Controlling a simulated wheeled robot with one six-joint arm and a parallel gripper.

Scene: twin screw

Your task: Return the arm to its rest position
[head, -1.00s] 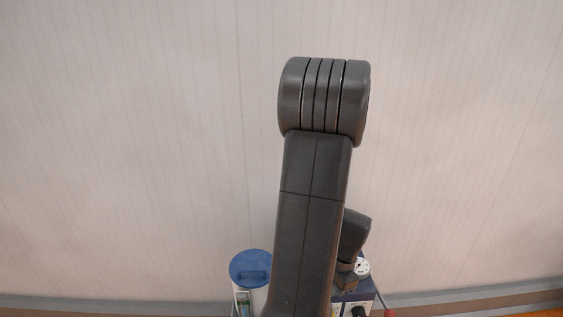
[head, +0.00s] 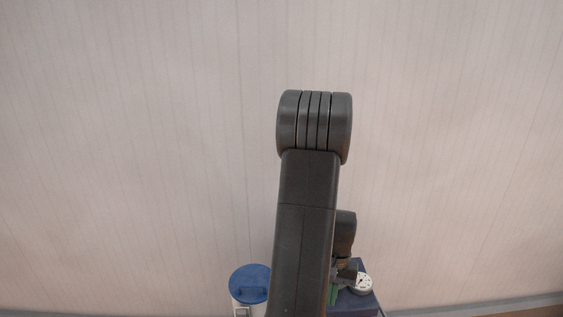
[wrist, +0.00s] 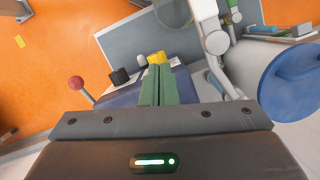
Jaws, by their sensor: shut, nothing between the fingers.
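My gripper (wrist: 160,70) shows in the wrist view with its two green fingers pressed together and nothing between them. The fingers point toward a dark blue machine (wrist: 122,96) with a red ball knob, a black knob and a yellow part near the fingertips. I cannot tell whether the fingertips touch it. In the head view my dark grey arm stands up in the middle with its elbow bent at the top. Its forearm hides most of the gripper; only a bit of green shows low beside it.
A white canister with a blue lid (head: 250,283) stands left of the arm in the head view and at right in the wrist view. The machine's white round part (head: 362,284) shows right of the arm. A plain pale wall (head: 130,140) fills the background. Orange floor (wrist: 45,85) lies beyond.

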